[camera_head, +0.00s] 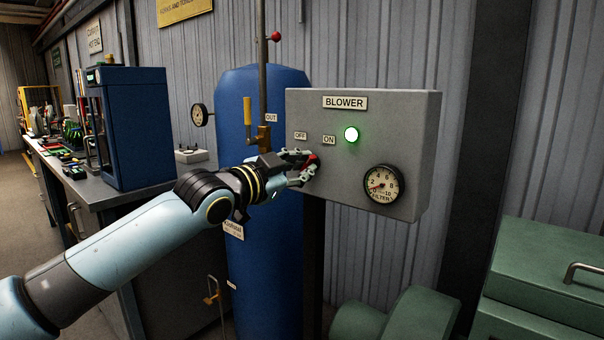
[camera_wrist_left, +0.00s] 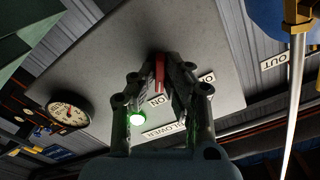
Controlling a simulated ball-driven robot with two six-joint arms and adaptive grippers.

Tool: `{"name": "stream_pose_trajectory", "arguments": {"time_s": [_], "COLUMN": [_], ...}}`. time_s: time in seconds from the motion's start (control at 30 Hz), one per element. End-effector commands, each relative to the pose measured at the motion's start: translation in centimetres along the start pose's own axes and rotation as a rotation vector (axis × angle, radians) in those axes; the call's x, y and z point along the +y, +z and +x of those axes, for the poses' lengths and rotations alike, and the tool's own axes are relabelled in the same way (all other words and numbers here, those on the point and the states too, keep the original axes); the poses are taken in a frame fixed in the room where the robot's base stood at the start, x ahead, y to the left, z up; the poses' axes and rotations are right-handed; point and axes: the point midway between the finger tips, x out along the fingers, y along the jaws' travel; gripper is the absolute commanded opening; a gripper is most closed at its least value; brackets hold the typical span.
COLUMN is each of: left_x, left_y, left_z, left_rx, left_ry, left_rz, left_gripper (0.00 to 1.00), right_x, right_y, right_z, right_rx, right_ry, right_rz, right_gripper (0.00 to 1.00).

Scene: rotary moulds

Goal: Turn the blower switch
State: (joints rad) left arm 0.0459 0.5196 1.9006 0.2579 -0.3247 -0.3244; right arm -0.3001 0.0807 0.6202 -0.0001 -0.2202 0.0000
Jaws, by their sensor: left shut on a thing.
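The grey blower box (camera_head: 420,120) carries a BLOWER plate, an OFF label (camera_head: 300,135) and an ON label (camera_head: 329,140). The red blower switch (camera_head: 313,160) is below these labels, mostly hidden by my fingers. My left gripper (camera_head: 304,167) reaches it from the left and is shut on its handle. In the left wrist view the red handle (camera_wrist_left: 159,72) stands between my fingertips (camera_wrist_left: 155,75), with the ON label (camera_wrist_left: 157,100) close by. The exact switch angle is hard to tell. The green lamp (camera_head: 351,134) is lit. My right gripper is not in view.
A round filter gauge (camera_head: 383,184) sits low on the box. A blue tank (camera_head: 262,250) with a yellow-handled valve (camera_head: 247,112) stands behind my wrist. A workbench (camera_head: 100,195) with a blue machine (camera_head: 135,130) is at left. Green machinery (camera_head: 550,270) is at lower right.

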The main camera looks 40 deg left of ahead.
Motion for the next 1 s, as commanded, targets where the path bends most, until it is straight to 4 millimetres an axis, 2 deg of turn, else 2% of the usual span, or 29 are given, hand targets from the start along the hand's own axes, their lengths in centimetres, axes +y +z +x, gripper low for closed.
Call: {"name": "stream_pose_trajectory", "arguments": {"time_s": [0.3, 0.77, 0.8, 0.9, 1.0], "left_x": [0.12, 0.11, 0.11, 0.08, 0.06], "left_y": [0.26, 0.26, 0.25, 0.2, 0.14], "left_z": [-0.05, -0.05, -0.05, -0.04, -0.03], "left_rx": [-0.006, -0.006, -0.006, -0.005, -0.003], "left_ry": [0.003, 0.003, 0.003, 0.002, 0.002], "left_rz": [0.089, 0.1, 0.1, 0.099, 0.098], "left_gripper": [0.0, 0.0, 0.18, 0.31, 0.33], "right_x": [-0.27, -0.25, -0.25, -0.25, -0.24], "right_y": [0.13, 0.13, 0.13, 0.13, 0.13], "right_z": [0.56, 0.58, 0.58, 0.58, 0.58], "right_rx": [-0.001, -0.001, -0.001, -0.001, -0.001], "right_ry": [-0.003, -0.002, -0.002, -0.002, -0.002], "right_rz": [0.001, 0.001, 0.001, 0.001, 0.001], "right_gripper": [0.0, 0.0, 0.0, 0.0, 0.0]}}
